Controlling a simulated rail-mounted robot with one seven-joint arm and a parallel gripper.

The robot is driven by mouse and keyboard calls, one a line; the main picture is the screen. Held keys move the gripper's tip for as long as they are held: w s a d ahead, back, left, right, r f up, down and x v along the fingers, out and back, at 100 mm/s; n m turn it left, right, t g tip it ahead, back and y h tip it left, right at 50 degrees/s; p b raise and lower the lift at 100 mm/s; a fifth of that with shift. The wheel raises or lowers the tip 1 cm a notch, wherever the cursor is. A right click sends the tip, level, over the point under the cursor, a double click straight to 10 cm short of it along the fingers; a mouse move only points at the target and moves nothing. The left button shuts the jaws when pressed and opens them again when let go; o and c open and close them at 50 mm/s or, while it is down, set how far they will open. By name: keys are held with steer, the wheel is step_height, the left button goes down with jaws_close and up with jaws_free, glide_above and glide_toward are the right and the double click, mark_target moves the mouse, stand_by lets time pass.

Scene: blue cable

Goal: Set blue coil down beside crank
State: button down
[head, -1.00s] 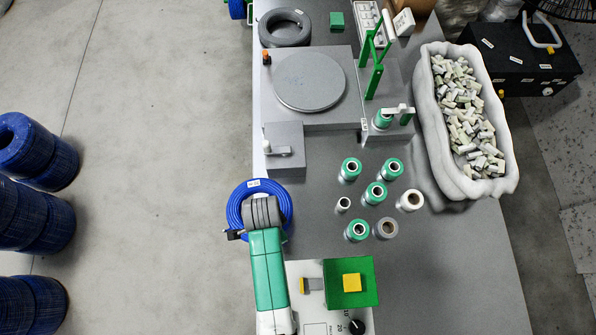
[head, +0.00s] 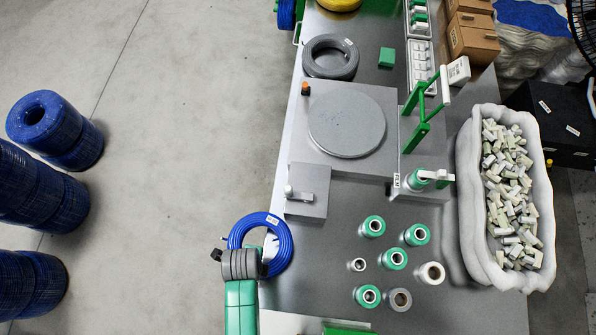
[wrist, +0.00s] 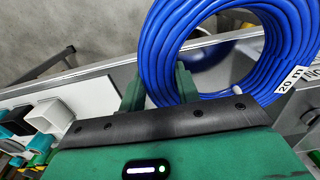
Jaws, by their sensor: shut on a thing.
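The blue coil (head: 284,243) is a ring of cable with a white tag, overhanging the table's left edge in the head view. My gripper (head: 262,258) is shut on the coil's near side. In the wrist view the coil (wrist: 160,40) fills the upper right, with green fingers at its near edge. Its height above the table is unclear. A grey block with a white, crank-like handle (head: 297,193) stands just beyond the coil, apart from it. Another white handle (head: 436,176) sits on a green-topped spool farther right; I cannot tell which is the crank.
Several green, white and grey spools (head: 394,258) stand right of the coil. A grey turntable (head: 346,123) lies behind the block. A white bin of small pieces (head: 464,215) lines the right side. Bare tabletop (head: 325,275) shows between coil and spools.

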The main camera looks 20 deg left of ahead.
glide_above(307, 295)
steer(key=shift+w+a+f, duration=0.1)
steer(key=shift+a+f, duration=0.15)
steer(key=shift+f, duration=0.5)
steer(key=f, duration=0.1)
steer(key=f+b, duration=0.1)
steer(key=f, duration=0.1)
steer(key=shift+d+f, duration=0.25)
steer(key=shift+f, duration=0.05)
steer(key=c, duration=1)
jaws_free()
